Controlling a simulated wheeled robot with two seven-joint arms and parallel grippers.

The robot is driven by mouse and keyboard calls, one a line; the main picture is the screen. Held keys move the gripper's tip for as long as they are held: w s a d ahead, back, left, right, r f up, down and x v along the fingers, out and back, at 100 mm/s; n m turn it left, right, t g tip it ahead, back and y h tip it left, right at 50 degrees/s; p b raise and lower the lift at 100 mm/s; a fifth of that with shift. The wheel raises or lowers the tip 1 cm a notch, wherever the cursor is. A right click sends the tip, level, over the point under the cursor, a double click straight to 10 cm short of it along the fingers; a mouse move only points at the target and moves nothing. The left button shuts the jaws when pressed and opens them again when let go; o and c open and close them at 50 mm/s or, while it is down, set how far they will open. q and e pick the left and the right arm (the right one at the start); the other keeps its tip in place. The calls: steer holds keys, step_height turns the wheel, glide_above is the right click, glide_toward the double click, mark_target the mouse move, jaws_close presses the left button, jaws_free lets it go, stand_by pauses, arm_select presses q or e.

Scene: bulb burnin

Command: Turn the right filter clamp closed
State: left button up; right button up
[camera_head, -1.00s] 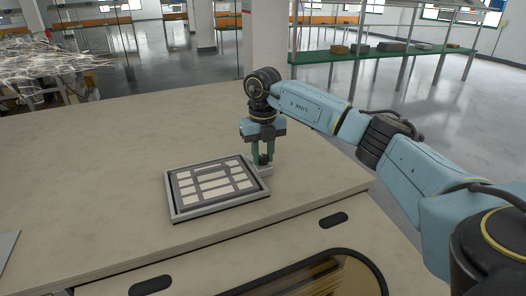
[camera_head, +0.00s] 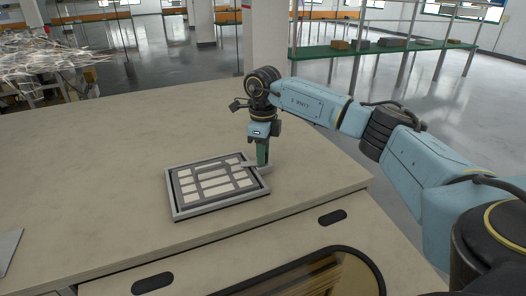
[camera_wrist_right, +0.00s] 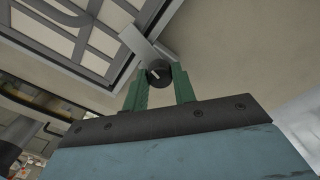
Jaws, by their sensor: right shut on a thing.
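The filter (camera_head: 222,194) is a flat grey frame with pale rectangular panels, lying on the table. The right filter clamp sits at its far right corner, with a grey bar (camera_wrist_right: 141,42) and a round black knob (camera_wrist_right: 159,73) bearing a white mark. My right gripper (camera_head: 262,162) points down over the clamp. In the right wrist view its green fingers (camera_wrist_right: 160,88) stand either side of the knob, shut on it. The bar reaches from the knob to the frame's rim and appears to overlap it. My left gripper is not in view.
The beige tabletop (camera_head: 110,150) is clear around the filter. Its right edge lies close beyond the clamp. Dark oval slots (camera_head: 332,217) and a dark-rimmed opening (camera_head: 345,262) are in the front face. A green shelf (camera_head: 375,50) stands far behind.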

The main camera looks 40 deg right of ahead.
steer(key=shift+n, duration=1.5)
steer(key=o, duration=1)
steer(key=shift+r, duration=0.1)
step_height(320, 180, up, 13)
steer(key=shift+r+b, duration=0.15)
steer(key=shift+b, duration=0.7)
